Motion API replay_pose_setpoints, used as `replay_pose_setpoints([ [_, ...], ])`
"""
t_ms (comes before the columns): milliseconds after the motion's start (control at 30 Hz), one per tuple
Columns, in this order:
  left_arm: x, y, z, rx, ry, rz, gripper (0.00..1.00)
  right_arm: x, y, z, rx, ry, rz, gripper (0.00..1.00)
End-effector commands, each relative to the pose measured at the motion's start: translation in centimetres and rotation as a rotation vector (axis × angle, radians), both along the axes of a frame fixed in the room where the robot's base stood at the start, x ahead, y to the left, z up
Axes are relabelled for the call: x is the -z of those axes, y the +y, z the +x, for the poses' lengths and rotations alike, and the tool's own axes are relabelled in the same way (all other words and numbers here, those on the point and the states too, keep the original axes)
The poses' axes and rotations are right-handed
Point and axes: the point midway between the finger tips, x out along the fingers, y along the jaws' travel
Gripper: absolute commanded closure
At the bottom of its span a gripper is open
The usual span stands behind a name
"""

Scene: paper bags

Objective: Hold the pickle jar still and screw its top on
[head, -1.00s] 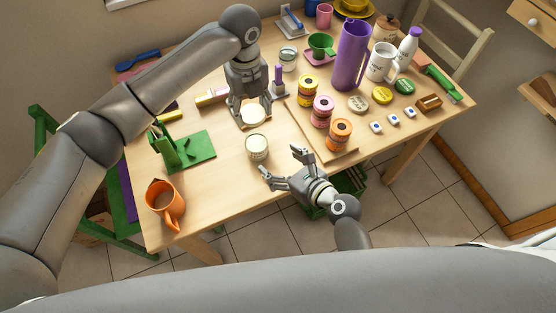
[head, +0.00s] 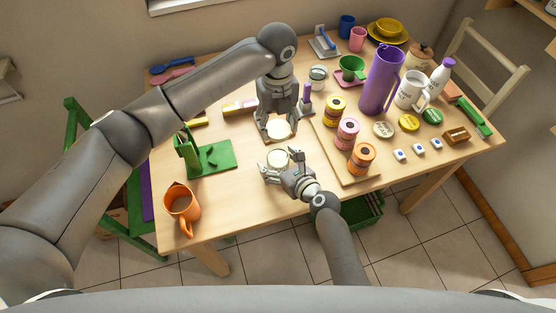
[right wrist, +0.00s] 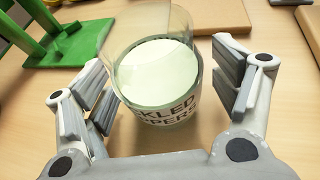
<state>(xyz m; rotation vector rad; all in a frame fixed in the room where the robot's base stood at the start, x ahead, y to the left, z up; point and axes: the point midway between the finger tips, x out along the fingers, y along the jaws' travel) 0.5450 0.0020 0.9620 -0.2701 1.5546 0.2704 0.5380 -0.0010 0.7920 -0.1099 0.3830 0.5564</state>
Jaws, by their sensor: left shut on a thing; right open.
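The pickle jar (head: 278,157) stands upright near the table's front edge. In the right wrist view the jar (right wrist: 165,90) is clear glass with a pale green inside and a label partly reading "CKLED PPERS". No top shows on it. My right gripper (head: 282,167) is open, its fingers on either side of the jar; in the right wrist view the open fingers (right wrist: 165,88) appear apart from the glass. A round cream top (head: 279,127) is between the fingers of my left gripper (head: 279,133), shut on it over a small brown board, behind the jar.
A green stand (head: 208,158) and an orange mug (head: 182,203) are to the left. A wooden board (head: 330,150) with several spools is to the right. Loose lids (head: 409,122), a purple jug (head: 381,80) and a white mug (head: 411,90) stand farther right.

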Motion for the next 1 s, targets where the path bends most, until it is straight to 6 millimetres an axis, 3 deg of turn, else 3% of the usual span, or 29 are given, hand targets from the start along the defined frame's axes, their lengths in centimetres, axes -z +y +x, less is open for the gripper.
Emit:
replay_pose_setpoints([
  [367,-0.01,0.00,0.00,0.000,0.000,0.000,0.54,0.12,0.11,0.24,0.001,0.000,0.000,0.18],
  [800,0.00,0.00,0.00,0.000,0.000,0.000,0.54,0.13,0.09,0.24,0.001,-0.001,-0.001,0.75],
  [833,0.00,0.00,0.00,0.000,0.000,0.000,0.54,0.12,0.09,0.24,0.001,-0.001,-0.001,0.44],
  [1000,0.00,0.00,0.00,0.000,0.000,0.000,0.54,0.12,0.09,0.23,0.001,-0.001,-0.001,0.66],
])
